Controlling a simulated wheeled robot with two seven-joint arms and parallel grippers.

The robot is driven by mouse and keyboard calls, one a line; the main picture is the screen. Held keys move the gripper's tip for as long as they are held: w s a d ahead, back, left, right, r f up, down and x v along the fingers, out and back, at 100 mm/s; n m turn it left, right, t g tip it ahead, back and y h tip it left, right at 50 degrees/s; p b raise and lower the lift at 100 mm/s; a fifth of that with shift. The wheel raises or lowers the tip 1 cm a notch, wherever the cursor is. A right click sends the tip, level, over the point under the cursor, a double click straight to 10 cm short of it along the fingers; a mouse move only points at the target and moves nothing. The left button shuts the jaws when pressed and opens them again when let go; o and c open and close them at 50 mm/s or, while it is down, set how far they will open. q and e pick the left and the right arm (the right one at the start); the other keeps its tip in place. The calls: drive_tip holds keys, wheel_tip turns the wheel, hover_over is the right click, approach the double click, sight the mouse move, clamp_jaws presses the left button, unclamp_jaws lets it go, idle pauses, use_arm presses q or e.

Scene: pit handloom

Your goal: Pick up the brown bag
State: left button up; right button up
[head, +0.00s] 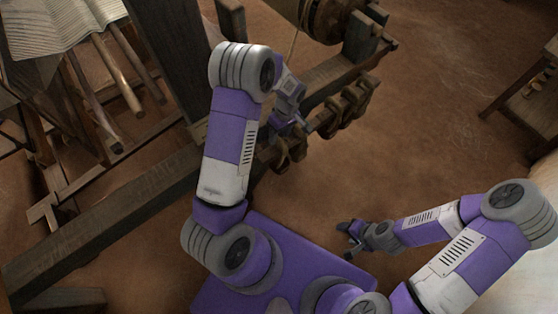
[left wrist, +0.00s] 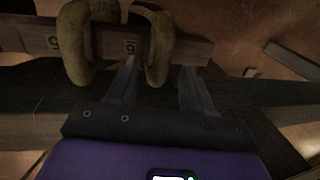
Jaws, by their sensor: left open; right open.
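No brown bag can be made out for certain in either view. Several brown looped bundles (head: 352,103) hang on a rail of the loom in the head view. My left gripper (head: 286,129) is open beside this rail, its fingertips partly hidden. In the left wrist view, the open fingers of my left gripper (left wrist: 162,72) reach toward a tan loop (left wrist: 160,48), which lies between the fingertips; contact cannot be told. Another loop (left wrist: 74,40) hangs to its left. My right gripper (head: 352,235) is open and empty over the floor.
The numbered wooden rail (left wrist: 105,43) crosses ahead of the left fingers. A thick loom beam (head: 110,220) and post (head: 172,60) stand left of my left arm. A wooden stool (head: 530,108) is at the right. The brown floor (head: 440,110) between is clear.

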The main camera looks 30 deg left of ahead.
sight(279, 138)
use_arm(q)
drive_tip(key=f, duration=0.3)
drive_tip(key=shift+s+f+b, duration=0.1)
drive_tip(key=shift+s+b, duration=0.25)
clamp_jaws()
drive_tip(key=shift+w, duration=0.1)
idle(0.9)
